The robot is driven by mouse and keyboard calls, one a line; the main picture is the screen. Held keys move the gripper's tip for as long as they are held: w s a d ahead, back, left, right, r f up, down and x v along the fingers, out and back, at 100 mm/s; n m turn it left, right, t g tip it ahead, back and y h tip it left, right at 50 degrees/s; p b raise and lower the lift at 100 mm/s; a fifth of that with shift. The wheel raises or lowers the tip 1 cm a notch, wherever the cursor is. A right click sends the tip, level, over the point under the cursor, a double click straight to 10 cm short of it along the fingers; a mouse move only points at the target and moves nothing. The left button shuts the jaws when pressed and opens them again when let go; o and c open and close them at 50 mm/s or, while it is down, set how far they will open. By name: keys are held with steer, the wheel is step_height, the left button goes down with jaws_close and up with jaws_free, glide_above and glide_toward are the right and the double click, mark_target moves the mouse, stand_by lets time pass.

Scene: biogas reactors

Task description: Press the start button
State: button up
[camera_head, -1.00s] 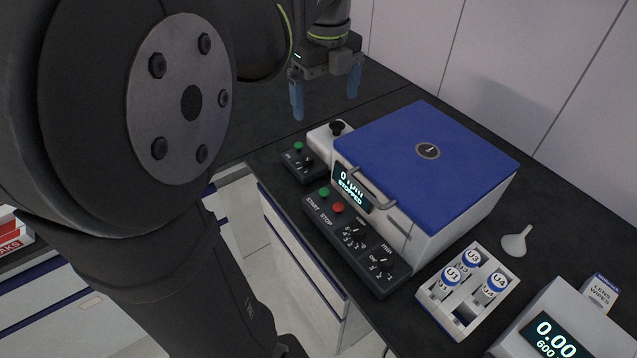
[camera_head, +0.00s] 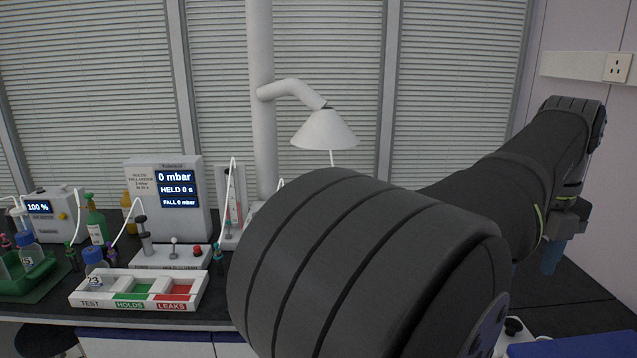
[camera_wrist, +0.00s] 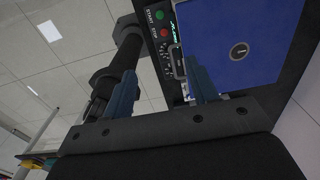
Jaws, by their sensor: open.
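The green start button (camera_wrist: 160,14) shows near the top of the wrist view, on the dark control panel of the blue-lidded machine (camera_wrist: 232,42). The red stop button (camera_wrist: 164,32) sits beside it. My gripper (camera_wrist: 160,70) is open and empty, its two blue fingers apart. The start button lies beyond the fingertips in the picture, apart from them. In the head view my gripper (camera_head: 553,254) hangs at the right, partly hidden by my arm. Only a sliver of the blue lid (camera_head: 590,346) shows there, and the start button is out of sight.
In the head view, a pressure unit (camera_head: 168,218) reading 0 mbar and HELD 0 s stands on the left bench. A white tray (camera_head: 90,299) marked TEST, HOLDS and LEAKS lies before it. A white lamp-like hood (camera_head: 324,129) hangs above the bench. My arm blocks the middle.

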jaws_close()
stand_by(1.3)
